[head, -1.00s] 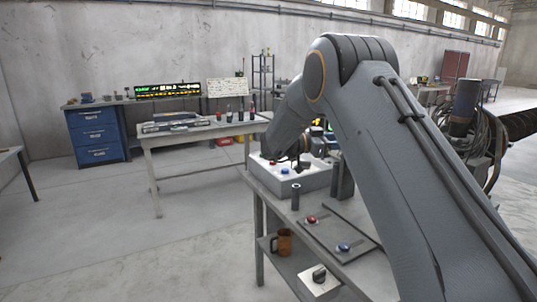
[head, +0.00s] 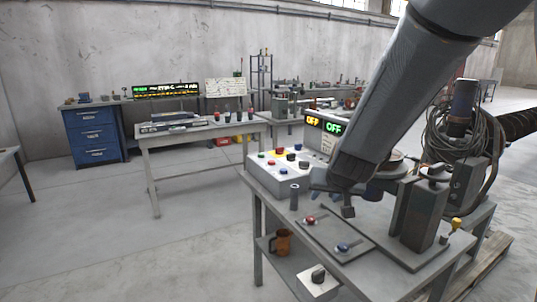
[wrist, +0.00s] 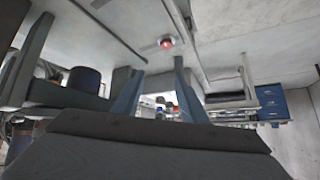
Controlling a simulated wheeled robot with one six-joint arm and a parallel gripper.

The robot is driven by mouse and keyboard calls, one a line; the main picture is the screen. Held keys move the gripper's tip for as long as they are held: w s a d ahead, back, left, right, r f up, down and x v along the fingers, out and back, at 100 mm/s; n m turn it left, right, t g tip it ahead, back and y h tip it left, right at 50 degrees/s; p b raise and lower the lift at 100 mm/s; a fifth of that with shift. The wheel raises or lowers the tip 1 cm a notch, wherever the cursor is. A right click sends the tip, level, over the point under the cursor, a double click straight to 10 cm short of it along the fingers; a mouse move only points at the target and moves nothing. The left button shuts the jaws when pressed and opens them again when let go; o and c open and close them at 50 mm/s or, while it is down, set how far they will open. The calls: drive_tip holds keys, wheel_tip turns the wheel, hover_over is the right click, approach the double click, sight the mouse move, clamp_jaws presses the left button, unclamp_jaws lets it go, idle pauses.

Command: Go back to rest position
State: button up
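My gripper (head: 335,196) is low over the work table at the right of the head view, near a dark plate with a red button (head: 309,220) and a blue button (head: 343,247). In the wrist view its two fingers (wrist: 159,72) stand apart with nothing held between them. My arm reaches down to it from the upper right. A round red thing (wrist: 167,43) shows beyond the fingertips in the wrist view.
A white control box (head: 280,172) with several buttons and a display reading OFF (head: 333,127) stand behind the gripper. A dark block-like fixture (head: 418,212) is close on the right. A small dark cylinder (head: 295,196) stands left of it. Open floor lies left.

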drive_tip(key=s+d+f+g, duration=0.1)
drive_tip(key=s+f+g, duration=0.1)
drive_tip(key=s, duration=0.7)
drive_tip(key=s+d+f+n+g, duration=0.1)
drive_tip(key=s+f+g, duration=0.2)
drive_tip(key=s, duration=0.6)
drive_tip(key=s+d+f+g, duration=0.1)
drive_tip(key=s+f+g, duration=0.2)
drive_tip(key=s, duration=0.6)
drive_tip(key=shift+s+g, duration=0.25)
drive_tip(key=shift+g, duration=0.05)
